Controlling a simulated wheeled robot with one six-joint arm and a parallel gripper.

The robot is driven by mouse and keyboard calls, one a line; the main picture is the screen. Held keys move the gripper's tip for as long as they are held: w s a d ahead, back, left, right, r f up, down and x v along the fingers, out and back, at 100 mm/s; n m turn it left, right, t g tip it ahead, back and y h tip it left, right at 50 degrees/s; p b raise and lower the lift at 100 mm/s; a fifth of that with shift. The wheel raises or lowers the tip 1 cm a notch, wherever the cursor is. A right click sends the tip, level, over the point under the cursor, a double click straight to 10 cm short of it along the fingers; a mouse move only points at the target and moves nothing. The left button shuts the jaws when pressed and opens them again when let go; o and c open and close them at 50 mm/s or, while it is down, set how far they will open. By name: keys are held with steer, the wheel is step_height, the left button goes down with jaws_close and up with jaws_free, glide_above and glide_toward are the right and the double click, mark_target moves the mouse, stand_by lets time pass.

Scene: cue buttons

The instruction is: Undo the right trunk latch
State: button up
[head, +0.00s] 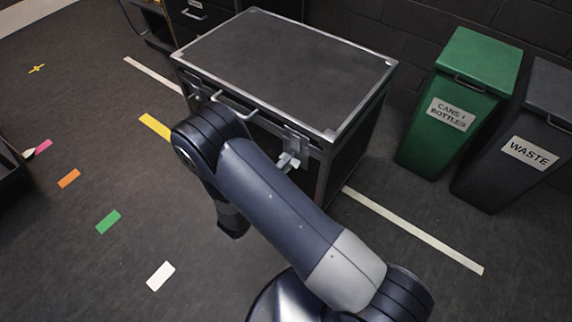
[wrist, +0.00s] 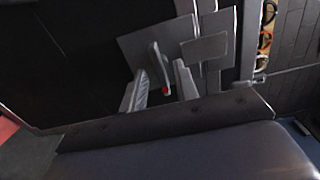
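The dark trunk (head: 285,62) with metal edges stands shut in the head view. Its right latch (head: 297,138) is on the front face near the right corner. My gripper (head: 289,162) is at this latch, mostly hidden behind my arm. In the wrist view, my gripper's two grey fingers (wrist: 161,78) stand on either side of a narrow latch lever (wrist: 156,62) with a red tip. Small gaps show between fingers and lever, so the gripper looks open. A grey latch plate (wrist: 204,47) is beside it. The left latch (head: 196,97) is partly visible.
A handle (head: 233,107) sits on the trunk front between the latches. A green bin (head: 461,100) and a dark waste bin (head: 520,140) stand to the right. Coloured floor marks, such as a green one (head: 108,222), lie at left on open floor.

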steer(key=shift+w+d, duration=0.4)
steer(key=shift+w, duration=0.05)
steer(key=shift+c, duration=0.4)
jaws_close()
steer(key=shift+m+b, duration=3.9)
steer(key=shift+m, duration=5.1)
